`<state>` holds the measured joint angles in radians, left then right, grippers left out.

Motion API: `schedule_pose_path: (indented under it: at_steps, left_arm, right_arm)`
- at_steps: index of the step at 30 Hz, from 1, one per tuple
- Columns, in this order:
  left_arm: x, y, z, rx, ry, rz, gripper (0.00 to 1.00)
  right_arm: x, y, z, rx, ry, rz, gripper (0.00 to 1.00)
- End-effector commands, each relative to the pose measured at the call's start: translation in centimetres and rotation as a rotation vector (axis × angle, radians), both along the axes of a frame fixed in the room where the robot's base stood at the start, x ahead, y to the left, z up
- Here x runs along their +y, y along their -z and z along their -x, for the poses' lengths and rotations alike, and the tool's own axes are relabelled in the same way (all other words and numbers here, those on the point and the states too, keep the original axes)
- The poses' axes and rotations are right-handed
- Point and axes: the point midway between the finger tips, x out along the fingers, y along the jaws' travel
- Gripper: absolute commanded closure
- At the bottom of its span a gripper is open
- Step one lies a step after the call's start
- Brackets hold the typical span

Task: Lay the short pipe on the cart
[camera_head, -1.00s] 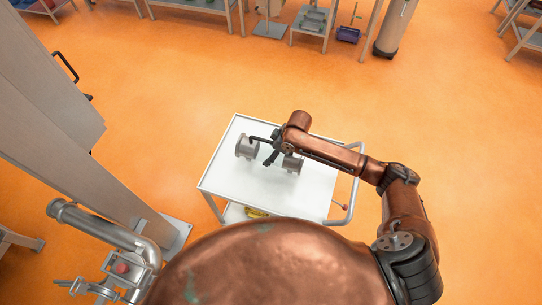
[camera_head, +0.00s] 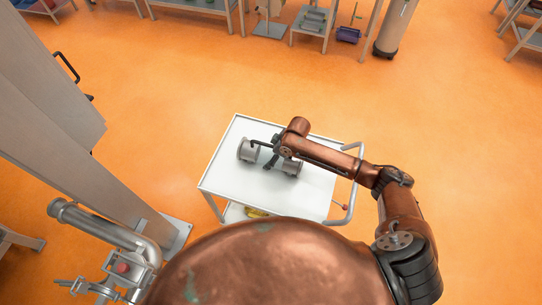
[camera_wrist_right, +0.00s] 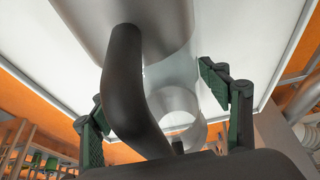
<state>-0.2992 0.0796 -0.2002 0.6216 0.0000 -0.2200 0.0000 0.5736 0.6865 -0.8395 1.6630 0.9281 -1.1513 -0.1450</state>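The short pipe (camera_head: 248,150) is a grey metal tube with a wide flange at each end. It lies on its side on the white top of the cart (camera_head: 222,181). My right gripper (camera_head: 268,158) is over the pipe's middle, between the flanges. In the right wrist view the right gripper's green-padded fingers (camera_wrist_right: 157,108) are spread wide on either side of the pipe (camera_wrist_right: 180,62), with visible gaps. A dark curved rod (camera_wrist_right: 127,75) crosses in front of the pipe and hides part of it. My left gripper does not show.
The cart has a grey handle (camera_head: 351,199) on its right and a lower shelf. A large grey post (camera_head: 95,150) and a pipe assembly (camera_head: 100,225) stand at the left. Workbenches (camera_head: 312,22) line the back. Orange floor around the cart is clear.

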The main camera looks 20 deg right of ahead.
Motion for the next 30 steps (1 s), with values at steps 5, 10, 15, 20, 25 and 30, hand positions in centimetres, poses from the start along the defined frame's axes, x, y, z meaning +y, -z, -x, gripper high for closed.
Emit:
schedule_pose_path:
  at_steps: [5,10,15,20,25,30]
  left_arm:
    - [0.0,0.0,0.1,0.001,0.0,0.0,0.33]
    - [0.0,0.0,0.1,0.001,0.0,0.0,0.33]
    - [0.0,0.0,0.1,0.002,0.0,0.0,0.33]
    - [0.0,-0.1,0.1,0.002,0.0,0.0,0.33]
    - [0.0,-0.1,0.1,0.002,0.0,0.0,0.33]
    - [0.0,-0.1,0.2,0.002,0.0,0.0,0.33]
  right_arm:
    - [0.0,0.0,0.0,0.0,0.0,0.0,0.19]
    - [0.0,0.0,0.0,0.0,0.0,0.0,0.19]
    - [-0.2,-0.6,0.0,-0.002,0.001,0.001,0.19]
    - [-1.0,-2.8,0.5,-0.003,0.0,0.001,0.19]
    - [-2.1,-6.2,1.3,-0.003,-0.001,0.002,0.19]
    - [-3.1,-9.1,2.0,-0.002,0.0,0.001,0.19]
